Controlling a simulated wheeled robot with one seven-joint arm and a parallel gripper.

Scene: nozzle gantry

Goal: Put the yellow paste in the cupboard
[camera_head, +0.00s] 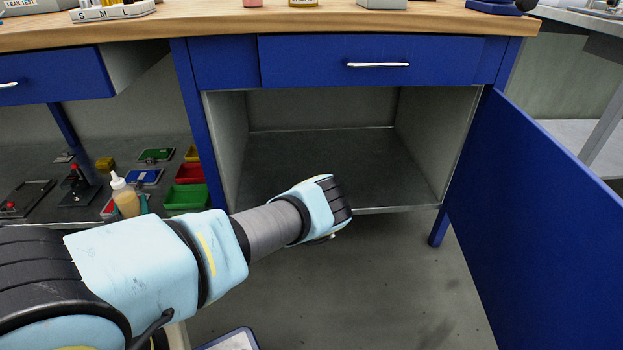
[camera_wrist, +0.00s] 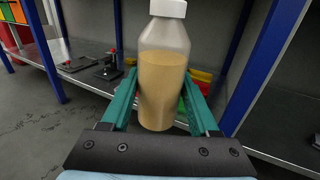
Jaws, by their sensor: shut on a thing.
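The yellow paste is a clear bottle with tan-yellow contents and a white cap. It stands upright between the teal fingers of my gripper (camera_wrist: 160,88) in the wrist view, where the paste bottle (camera_wrist: 163,92) fills the middle. In the head view the paste bottle (camera_head: 125,198) shows at the left, with a bit of teal finger beside it; my arm hides most of the gripper. The cupboard (camera_head: 330,160) is the grey compartment under the blue drawer. Its blue door (camera_head: 545,220) stands open to the right, and its visible floor is empty.
Left of the cupboard, a low shelf (camera_head: 35,150) holds red-knobbed fixtures (camera_head: 76,182) and red and green bins (camera_head: 188,198). A blue post (camera_head: 198,120) separates it from the cupboard. A wooden worktop (camera_head: 300,20) runs above. The floor before the cupboard is mostly clear.

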